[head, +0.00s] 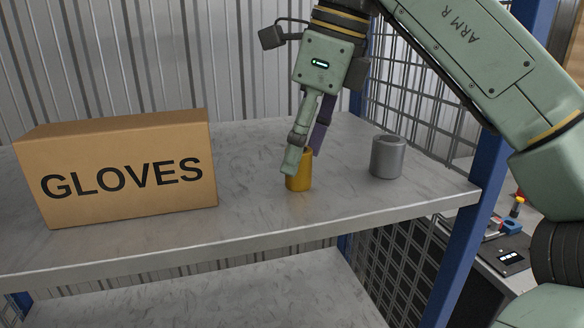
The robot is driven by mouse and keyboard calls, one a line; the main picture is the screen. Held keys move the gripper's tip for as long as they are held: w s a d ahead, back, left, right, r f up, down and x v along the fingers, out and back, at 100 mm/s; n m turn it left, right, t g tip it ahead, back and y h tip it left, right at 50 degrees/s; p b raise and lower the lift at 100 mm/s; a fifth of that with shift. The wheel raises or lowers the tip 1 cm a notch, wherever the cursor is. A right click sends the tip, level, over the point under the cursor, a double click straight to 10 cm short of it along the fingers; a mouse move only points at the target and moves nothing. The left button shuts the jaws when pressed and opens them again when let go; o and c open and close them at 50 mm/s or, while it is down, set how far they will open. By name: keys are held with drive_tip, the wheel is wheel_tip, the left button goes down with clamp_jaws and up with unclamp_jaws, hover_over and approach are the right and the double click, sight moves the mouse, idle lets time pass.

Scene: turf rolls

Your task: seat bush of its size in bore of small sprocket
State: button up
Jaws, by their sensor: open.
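A brass-coloured bush (299,183) stands upright on the shelf. A larger grey bush (387,158) stands upright to its right, with its open top showing. My gripper (304,160) points down at the brass bush, one finger in front of it and the other behind its right side. The jaws are open; whether a finger touches the bush I cannot tell. The front finger hides part of the brass bush. I see no sprocket in this view.
A cardboard box marked GLOVES (128,172) stands at the left of the grey shelf (250,226). A blue post (466,235) and wire mesh bound the right end. A lower bench (515,275) with small items lies beyond. Shelf space between box and brass bush is clear.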

clamp_jaws()
idle(0.6)
